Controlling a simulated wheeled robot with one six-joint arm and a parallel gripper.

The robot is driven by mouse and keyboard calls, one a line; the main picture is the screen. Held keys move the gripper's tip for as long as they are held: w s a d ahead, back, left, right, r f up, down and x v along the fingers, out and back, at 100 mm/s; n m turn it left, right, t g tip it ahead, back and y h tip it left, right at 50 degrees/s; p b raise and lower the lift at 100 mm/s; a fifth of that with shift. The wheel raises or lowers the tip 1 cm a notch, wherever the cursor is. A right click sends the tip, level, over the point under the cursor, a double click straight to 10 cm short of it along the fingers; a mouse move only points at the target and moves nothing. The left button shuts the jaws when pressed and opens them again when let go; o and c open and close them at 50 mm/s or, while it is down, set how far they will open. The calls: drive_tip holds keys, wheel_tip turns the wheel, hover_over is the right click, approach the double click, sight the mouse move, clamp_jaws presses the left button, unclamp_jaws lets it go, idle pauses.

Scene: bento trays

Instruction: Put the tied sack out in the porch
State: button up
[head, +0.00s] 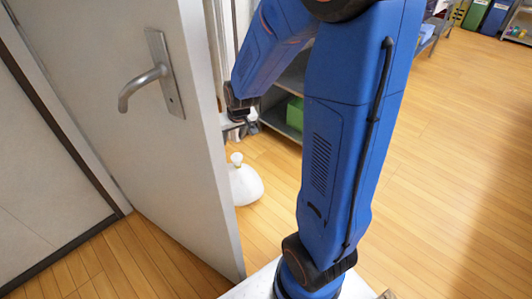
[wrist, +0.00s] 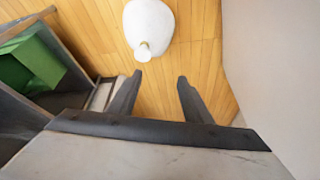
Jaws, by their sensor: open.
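The tied white sack (head: 245,185) stands on the wood floor just past the edge of the door, partly hidden by it in the head view. Its tied neck points up. In the wrist view the sack (wrist: 150,22) is at the top, with its knotted neck (wrist: 143,52) towards my gripper. My gripper (wrist: 160,82) is open and empty, its two fingers apart and short of the neck in that picture. In the head view my gripper (head: 238,112) is above the sack, small and partly hidden. The porch cannot be made out for sure.
A pale door (head: 190,180) with a lever handle (head: 145,85) stands at the left, close to my arm. A shelf with a green box (head: 294,114) is behind my arm; the green box (wrist: 35,57) also shows in the wrist view. Open floor (head: 450,170) lies at the right.

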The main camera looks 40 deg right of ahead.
drive_tip(key=s+a+r, duration=0.1)
drive_tip(key=s+r, duration=0.4)
drive_tip(key=s, duration=0.4)
drive_tip(key=s+a+r+n, duration=0.1)
drive_tip(key=s+a+r, duration=0.1)
drive_tip(key=s+r, duration=0.4)
drive_tip(key=s+a+r, duration=0.1)
drive_tip(key=s+r, duration=0.4)
drive_tip(key=s, duration=0.8)
drive_tip(key=shift+a+r, duration=0.35)
drive_tip(key=shift+r, duration=0.05)
drive_tip(key=shift+o, duration=0.5)
